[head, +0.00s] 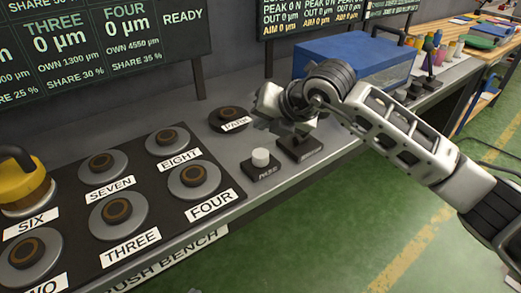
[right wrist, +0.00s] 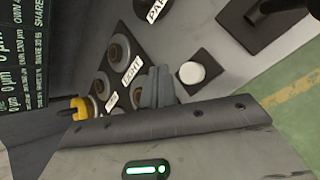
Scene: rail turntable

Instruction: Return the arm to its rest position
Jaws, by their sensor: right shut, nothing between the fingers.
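My right arm (head: 400,135) reaches in from the right in the head view, above the bench. Its gripper (head: 266,106) is over the bench between the PARK disc (head: 230,118) and a dark block with a label. In the right wrist view the fingers (right wrist: 157,88) are together with nothing between them. A white round button (head: 260,157) on a dark base sits below the gripper, apart from it; it also shows in the right wrist view (right wrist: 192,73). My left gripper is not in view.
A dark board (head: 165,216) holds several labelled discs, and a yellow piece (head: 22,183) stands on SIX. A blue-topped box (head: 350,57) is behind the arm. Dark display screens (head: 100,45) hang behind the bench. Green floor (head: 330,240) lies open in front.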

